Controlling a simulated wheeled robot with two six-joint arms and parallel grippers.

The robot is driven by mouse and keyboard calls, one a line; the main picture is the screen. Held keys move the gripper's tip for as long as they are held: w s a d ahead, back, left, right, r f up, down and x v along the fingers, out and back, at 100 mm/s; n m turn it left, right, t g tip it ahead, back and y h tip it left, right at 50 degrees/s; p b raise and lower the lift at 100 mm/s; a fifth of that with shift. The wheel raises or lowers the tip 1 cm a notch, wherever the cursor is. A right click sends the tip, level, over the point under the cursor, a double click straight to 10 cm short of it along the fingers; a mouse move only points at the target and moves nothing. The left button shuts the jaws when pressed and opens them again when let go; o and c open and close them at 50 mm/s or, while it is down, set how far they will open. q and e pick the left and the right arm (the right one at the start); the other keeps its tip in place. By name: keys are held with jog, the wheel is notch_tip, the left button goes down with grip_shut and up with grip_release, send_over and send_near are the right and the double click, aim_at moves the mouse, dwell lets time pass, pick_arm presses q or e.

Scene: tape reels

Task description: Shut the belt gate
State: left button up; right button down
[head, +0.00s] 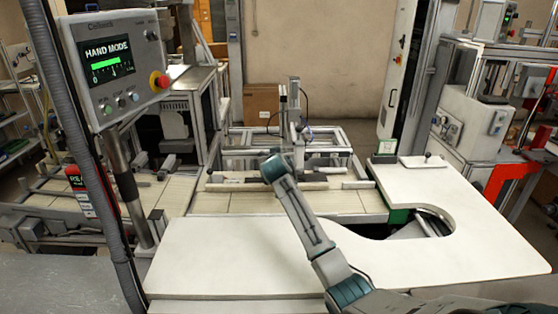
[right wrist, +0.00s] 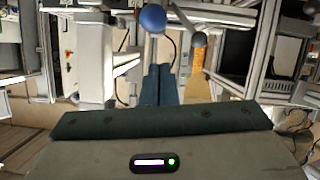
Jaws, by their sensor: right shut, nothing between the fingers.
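The belt (head: 240,203) is a pale, slatted surface behind the white table. A grey frame with rails (head: 330,133) and an upright post (head: 295,100) stands over it. I cannot tell for certain which part is the belt gate. My right arm reaches from the bottom right toward this frame and hides part of it. My right gripper (right wrist: 161,72) is shut and empty, its two dark blue fingers together in the right wrist view. A blue ball knob (right wrist: 152,18) shows just above the fingertips; I cannot tell whether they touch. My left gripper is not in view.
The white table (head: 220,255) has a curved cut-out at the right and is mostly bare. A control panel reading HAND MODE (head: 112,62) stands at the left on a post. A cardboard box (head: 261,104) is behind the belt. A yellow-orange part (right wrist: 197,65) stands right of my fingers.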

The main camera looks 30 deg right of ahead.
jog(key=shift+s+d+f+p, duration=0.1)
jog(key=shift+f+p, duration=0.05)
jog(key=shift+f, duration=0.35)
jog(key=shift+s+f+p, duration=0.1)
jog(key=shift+f+p, duration=0.05)
jog(key=shift+f, duration=0.3)
jog(key=shift+s+f, duration=0.1)
jog(key=shift+f, duration=0.2)
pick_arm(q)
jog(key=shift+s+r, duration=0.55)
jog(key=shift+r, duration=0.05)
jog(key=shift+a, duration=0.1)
pick_arm(e)
jog(key=shift+f, duration=0.15)
notch_tip(320, 180, down, 5)
jog(key=b, duration=0.3)
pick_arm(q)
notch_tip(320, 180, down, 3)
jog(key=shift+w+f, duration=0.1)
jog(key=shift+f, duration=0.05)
